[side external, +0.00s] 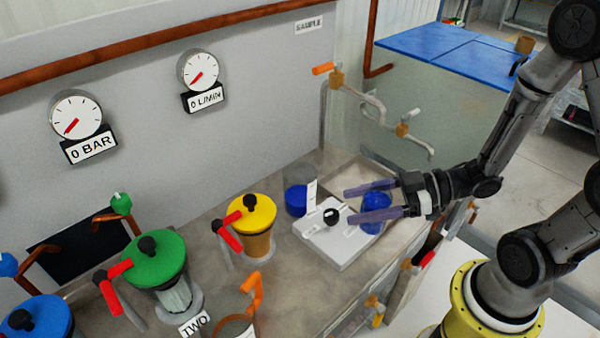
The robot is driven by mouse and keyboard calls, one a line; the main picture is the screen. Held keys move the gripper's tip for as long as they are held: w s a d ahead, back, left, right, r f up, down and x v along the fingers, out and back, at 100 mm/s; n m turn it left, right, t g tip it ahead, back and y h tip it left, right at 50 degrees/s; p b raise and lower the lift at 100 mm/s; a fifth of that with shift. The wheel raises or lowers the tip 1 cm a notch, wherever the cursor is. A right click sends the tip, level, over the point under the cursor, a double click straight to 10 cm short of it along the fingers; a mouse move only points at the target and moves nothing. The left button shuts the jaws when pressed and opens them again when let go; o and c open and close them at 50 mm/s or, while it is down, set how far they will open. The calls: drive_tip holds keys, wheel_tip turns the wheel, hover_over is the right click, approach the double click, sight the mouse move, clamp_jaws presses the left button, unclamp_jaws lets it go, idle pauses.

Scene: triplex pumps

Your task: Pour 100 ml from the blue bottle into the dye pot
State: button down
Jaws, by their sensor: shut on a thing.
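My gripper (358,202) is at the right of the bench with its two purple fingers pointing left. It is shut on a blue bottle (375,227), which shows between and below the fingers beside a white box with a black knob. Whether the bottle's base touches the surface is hard to tell. A second, dark blue round container (297,200) stands behind the white box, with a white strip upright at its right side. No label marks the dye pot, so I cannot tell for sure which vessel it is.
The white box (335,235) stands close left of my gripper. Pumps with yellow (252,212), green (153,258) and blue (38,318) lids line the bench. An orange-handled vessel (236,328) is at the front. Pipes with a tap (403,130) overhang behind my gripper. Both wall gauges (77,115) read 0.

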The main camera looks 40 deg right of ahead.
drive_tip(key=w+d+r+m+t+h, duration=0.2)
drive_tip(key=w+m+h, duration=0.1)
drive_tip(key=w, duration=0.5)
drive_tip(key=w+d+r+m+t+h, duration=0.1)
drive_tip(key=w+d+m+t+h, duration=0.15)
drive_tip(key=w, duration=0.55)
drive_tip(key=w+a+r+g, duration=0.1)
drive_tip(key=w+a, duration=0.1)
drive_tip(key=a, duration=1.1)
drive_tip(key=shift+a+n+y, duration=0.35)
drive_tip(key=shift+a, duration=0.05)
drive_tip(key=shift+w+d, duration=0.15)
drive_tip(key=shift+d, duration=0.05)
drive_tip(key=shift+w+d+f+m+y, duration=0.15)
drive_tip(key=shift+d+m+y, duration=0.35)
drive_tip(key=shift+m, duration=0.55)
drive_tip(key=shift+w+d+m+y, duration=0.2)
drive_tip(key=shift+d+m+y, duration=0.3)
drive_tip(key=shift+m, duration=0.6)
drive_tip(key=shift+w+d+f+m+y, duration=0.15)
drive_tip(key=shift+d+m+y, duration=0.35)
drive_tip(key=shift+m, duration=0.55)
